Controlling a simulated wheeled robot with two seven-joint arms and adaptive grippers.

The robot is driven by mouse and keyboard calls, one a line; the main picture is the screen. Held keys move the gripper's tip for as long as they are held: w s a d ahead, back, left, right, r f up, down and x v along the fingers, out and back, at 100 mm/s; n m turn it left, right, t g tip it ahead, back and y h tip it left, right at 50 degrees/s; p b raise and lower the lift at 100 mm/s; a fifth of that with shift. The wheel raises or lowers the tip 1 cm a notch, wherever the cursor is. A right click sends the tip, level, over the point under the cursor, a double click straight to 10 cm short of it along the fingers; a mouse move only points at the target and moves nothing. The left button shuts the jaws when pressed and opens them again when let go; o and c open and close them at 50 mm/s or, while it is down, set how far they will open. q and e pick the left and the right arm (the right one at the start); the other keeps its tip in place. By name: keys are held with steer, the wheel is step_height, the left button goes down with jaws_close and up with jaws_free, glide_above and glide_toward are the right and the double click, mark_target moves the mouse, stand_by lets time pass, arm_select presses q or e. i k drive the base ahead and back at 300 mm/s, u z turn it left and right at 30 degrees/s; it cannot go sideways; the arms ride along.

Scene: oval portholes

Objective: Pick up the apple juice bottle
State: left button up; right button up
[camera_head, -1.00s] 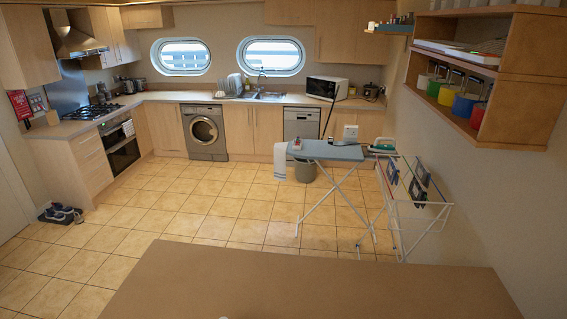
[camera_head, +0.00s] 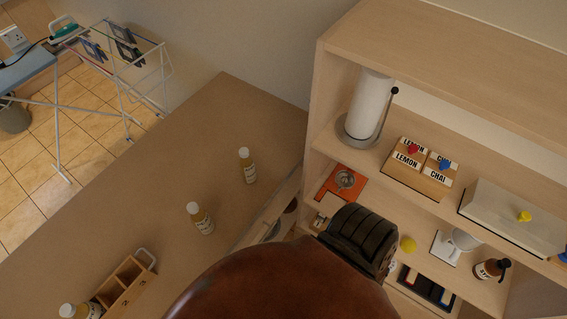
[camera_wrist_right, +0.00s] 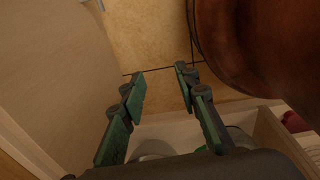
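Several small bottles with yellowish contents, white caps and pale labels stand on the brown counter (camera_head: 130,215) in the head view. One bottle (camera_head: 248,166) is near the counter's far end, one bottle (camera_head: 201,218) is at the middle, and one bottle (camera_head: 82,311) is cut off at the lower left. The labels are too small to read, so I cannot tell which is apple juice. My right gripper (camera_wrist_right: 160,81) is open and empty in the right wrist view, above the tiled floor and beside an open drawer. My left gripper is not in view.
A wooden caddy (camera_head: 126,286) sits near the lower-left bottle. A drying rack (camera_head: 125,65) stands beyond the counter.

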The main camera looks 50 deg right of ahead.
mark_target(247, 165)
steer(key=z, duration=1.45)
